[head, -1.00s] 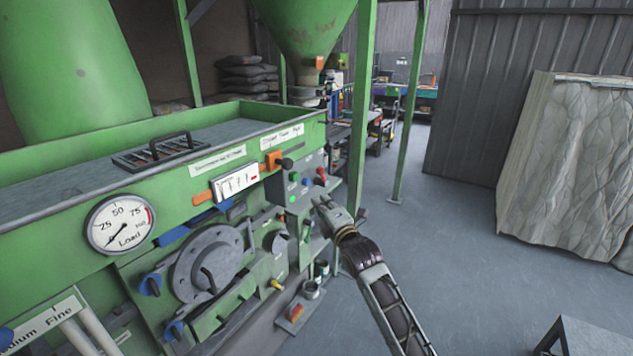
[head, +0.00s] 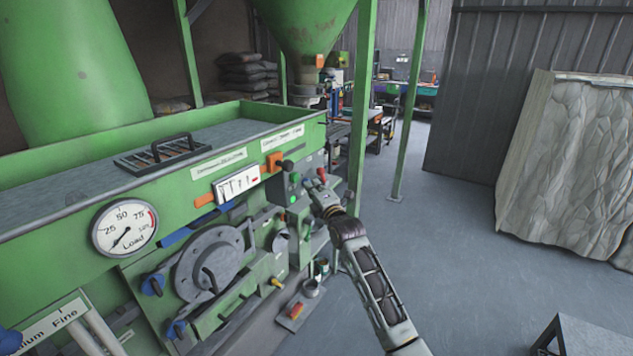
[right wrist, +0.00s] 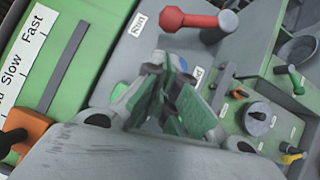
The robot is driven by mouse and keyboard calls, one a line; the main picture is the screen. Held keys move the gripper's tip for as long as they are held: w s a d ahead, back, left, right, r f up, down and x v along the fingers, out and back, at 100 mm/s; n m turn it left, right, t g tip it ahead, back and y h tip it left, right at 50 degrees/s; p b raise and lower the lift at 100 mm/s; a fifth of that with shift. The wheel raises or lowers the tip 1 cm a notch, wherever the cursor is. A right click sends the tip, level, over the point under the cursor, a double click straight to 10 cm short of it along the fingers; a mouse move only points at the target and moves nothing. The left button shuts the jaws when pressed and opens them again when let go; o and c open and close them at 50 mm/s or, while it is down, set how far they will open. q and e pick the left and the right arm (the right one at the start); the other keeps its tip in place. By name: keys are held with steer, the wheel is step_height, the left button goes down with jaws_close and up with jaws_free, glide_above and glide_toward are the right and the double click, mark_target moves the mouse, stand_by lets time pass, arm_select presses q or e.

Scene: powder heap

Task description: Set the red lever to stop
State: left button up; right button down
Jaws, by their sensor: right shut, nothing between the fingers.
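The red lever (head: 322,174) sits on the grey control box at the right end of the green machine. In the right wrist view, its red handle (right wrist: 188,18) points left from a grey hub, towards a "Run" label (right wrist: 138,22). A second label (right wrist: 198,76) below the hub is partly hidden by my fingers. My right gripper (head: 316,188) is in front of the box, just below the lever. In the right wrist view, its fingers (right wrist: 170,100) are together and empty, apart from the handle.
Green buttons (head: 294,178) are on the same box. An orange slider knob (head: 275,161) with a black lever is to its left. Below are a yellow-handled valve (head: 277,284) and a small pedal box (head: 296,312). A green post (head: 362,110) stands behind.

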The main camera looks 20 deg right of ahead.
arm_select(q)
steer(key=shift+r, duration=0.35)
arm_select(e)
steer(key=shift+w+d+r, duration=0.15)
steer(key=shift+w+d, duration=0.3)
steer(key=shift+w, duration=0.05)
steer(key=shift+w+d+r, duration=0.15)
steer(key=shift+w+d, duration=0.3)
steer(key=shift+w, duration=0.05)
arm_select(q)
steer(key=shift+s, duration=0.1)
steer(key=shift+s+p, duration=0.15)
steer(key=shift+p, duration=0.15)
arm_select(e)
steer(key=shift+w, duration=0.1)
